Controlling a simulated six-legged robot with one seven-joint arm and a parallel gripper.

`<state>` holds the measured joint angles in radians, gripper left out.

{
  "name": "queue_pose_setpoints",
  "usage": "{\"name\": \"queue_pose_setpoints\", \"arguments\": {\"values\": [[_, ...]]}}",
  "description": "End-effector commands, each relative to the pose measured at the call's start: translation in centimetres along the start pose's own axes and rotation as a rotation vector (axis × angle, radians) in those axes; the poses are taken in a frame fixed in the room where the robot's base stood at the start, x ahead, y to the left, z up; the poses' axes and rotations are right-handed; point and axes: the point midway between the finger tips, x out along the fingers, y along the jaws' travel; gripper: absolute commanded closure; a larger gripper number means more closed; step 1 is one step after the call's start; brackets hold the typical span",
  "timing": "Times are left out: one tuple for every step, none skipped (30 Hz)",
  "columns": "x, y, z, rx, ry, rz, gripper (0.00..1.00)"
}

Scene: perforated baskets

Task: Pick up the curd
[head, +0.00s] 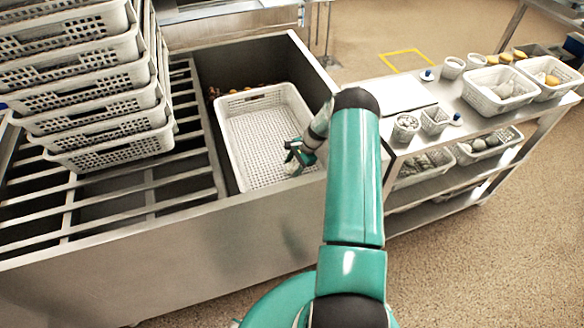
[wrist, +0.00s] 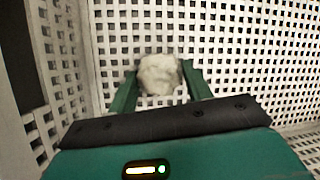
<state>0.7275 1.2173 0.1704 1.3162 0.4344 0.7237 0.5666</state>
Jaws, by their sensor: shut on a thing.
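The curd (wrist: 160,74) is a whitish, rough lump in the wrist view, between the two green fingers of my gripper (wrist: 160,88). My gripper is shut on it. Perforated basket floor shows around and beyond the curd. In the head view my gripper (head: 294,160) reaches down inside the white perforated basket (head: 228,135), near its right side. The curd is small and pale there, at the fingertips (head: 293,169), and partly hidden. I cannot tell whether it touches the basket floor.
The basket sits in a deep metal sink (head: 290,55) with raised walls. A stack of white baskets (head: 90,75) stands at the left on a slatted rack (head: 150,205). A metal shelf unit (head: 460,135) at the right holds small baskets and cups.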

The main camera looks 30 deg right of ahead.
Motion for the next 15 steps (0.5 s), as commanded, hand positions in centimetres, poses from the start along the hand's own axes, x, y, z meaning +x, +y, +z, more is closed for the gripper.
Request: {"name": "queue_pose_setpoints", "arguments": {"values": [[0.0,0.0,0.0,0.0,0.0,0.0,0.74],[-0.1,0.0,0.0,0.0,0.0,0.0,0.74],[-0.2,-0.1,0.1,-0.001,0.0,-0.001,0.74],[-0.4,-0.1,0.1,-0.001,0.001,-0.001,0.74],[-0.6,-0.2,0.2,-0.001,0.001,-0.001,0.74],[-1.0,-0.3,0.4,-0.001,0.001,-0.001,0.74],[-1.4,-0.4,0.5,-0.001,0.001,-0.001,0.74],[-1.9,-0.5,0.7,-0.002,0.001,-0.001,0.74],[-2.5,-0.7,1.0,-0.002,0.002,-0.002,0.74],[-3.1,-0.9,1.2,-0.003,0.003,-0.002,0.74],[-3.7,-1.0,1.5,-0.003,0.003,-0.003,0.74],[-4.5,-1.2,1.8,-0.003,0.002,-0.002,0.74],[-5.1,-1.3,2.1,-0.003,0.002,-0.002,0.74],[-5.6,-1.5,2.3,-0.003,0.002,-0.002,0.74],[-6.3,-1.6,2.6,-0.003,0.002,-0.002,0.74]]}}
